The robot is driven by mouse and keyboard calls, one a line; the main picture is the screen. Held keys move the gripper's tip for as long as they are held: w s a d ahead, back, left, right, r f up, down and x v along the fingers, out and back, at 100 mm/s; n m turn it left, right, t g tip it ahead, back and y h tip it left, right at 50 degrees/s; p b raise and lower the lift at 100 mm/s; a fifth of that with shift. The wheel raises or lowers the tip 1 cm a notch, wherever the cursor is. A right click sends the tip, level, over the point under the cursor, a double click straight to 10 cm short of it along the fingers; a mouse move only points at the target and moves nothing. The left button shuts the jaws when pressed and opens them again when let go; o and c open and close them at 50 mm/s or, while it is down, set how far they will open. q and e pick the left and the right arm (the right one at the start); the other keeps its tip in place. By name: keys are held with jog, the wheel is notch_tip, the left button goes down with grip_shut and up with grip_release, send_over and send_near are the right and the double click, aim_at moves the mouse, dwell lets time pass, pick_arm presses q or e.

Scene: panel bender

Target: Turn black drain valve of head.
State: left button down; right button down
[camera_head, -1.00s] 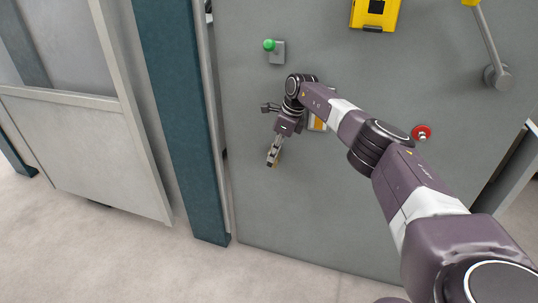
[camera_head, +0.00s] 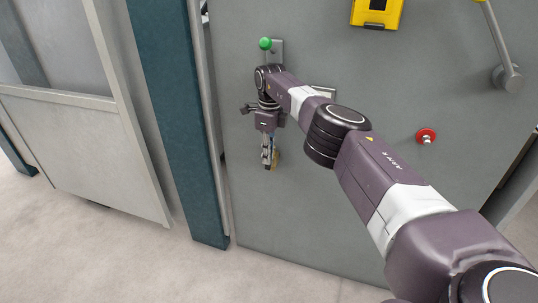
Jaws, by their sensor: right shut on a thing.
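My right gripper (camera_head: 267,160) points down in front of the grey panel, at its lower left. Its fingers are close together and shut on the drain valve. The valve is almost wholly hidden by the fingers; only a small brass-coloured part (camera_head: 276,158) shows just right of the fingertips. I cannot make out the black handle. My left gripper is not in view.
The grey panel (camera_head: 330,215) carries a green-knobbed switch (camera_head: 266,44) above my gripper, a red button (camera_head: 426,136), a yellow device (camera_head: 376,12) and a grey lever (camera_head: 508,76). A teal post (camera_head: 178,130) stands left of it. A light-framed door (camera_head: 75,145) is farther left.

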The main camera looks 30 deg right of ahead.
jog(key=c, duration=2.3)
grip_release()
jog(key=shift+d, duration=0.1)
